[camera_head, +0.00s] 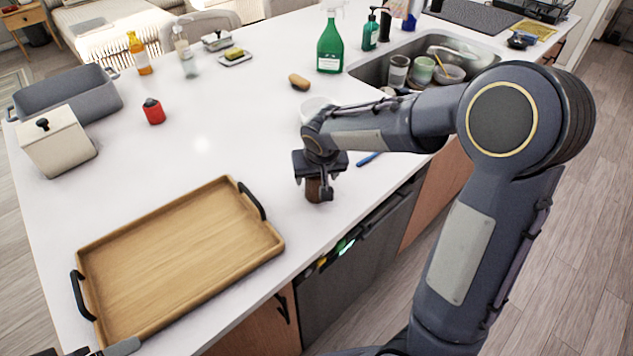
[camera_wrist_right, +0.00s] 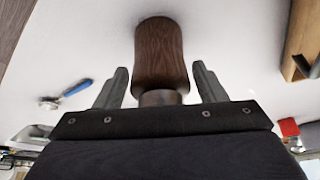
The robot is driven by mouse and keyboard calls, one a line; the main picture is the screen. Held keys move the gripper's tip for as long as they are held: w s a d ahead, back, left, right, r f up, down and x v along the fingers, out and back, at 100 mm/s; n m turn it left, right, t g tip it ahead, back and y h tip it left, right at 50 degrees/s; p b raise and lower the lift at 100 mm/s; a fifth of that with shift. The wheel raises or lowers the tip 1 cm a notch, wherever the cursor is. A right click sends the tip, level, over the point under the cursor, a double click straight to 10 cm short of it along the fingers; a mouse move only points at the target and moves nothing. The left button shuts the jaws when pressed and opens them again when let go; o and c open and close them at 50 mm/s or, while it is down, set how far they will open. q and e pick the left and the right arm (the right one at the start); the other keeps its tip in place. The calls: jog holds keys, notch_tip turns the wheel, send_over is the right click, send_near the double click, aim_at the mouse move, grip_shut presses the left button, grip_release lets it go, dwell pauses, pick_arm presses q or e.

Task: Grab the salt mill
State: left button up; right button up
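The salt mill is a dark brown wooden mill (camera_head: 318,190) standing on the white island top near its front edge, to the right of the tray. My right gripper (camera_head: 318,188) is over it from above and hides most of it in the head view. In the right wrist view the mill (camera_wrist_right: 159,52) is between the two grey fingers of my right gripper (camera_wrist_right: 161,87), which are apart with a gap on each side of its narrow neck. What seems to be part of my left gripper (camera_head: 105,348) shows at the bottom left edge of the head view, mostly cut off.
A wooden tray (camera_head: 180,255) with black handles lies to the left of the mill. A blue-handled utensil (camera_head: 368,159) and a white bowl (camera_head: 313,108) are close to my right arm. A red container (camera_head: 153,111) and a green spray bottle (camera_head: 330,47) stand farther back.

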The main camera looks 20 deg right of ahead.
jog(key=c, duration=0.7)
jog(key=shift+c, duration=0.6)
jog(key=shift+r, duration=0.15)
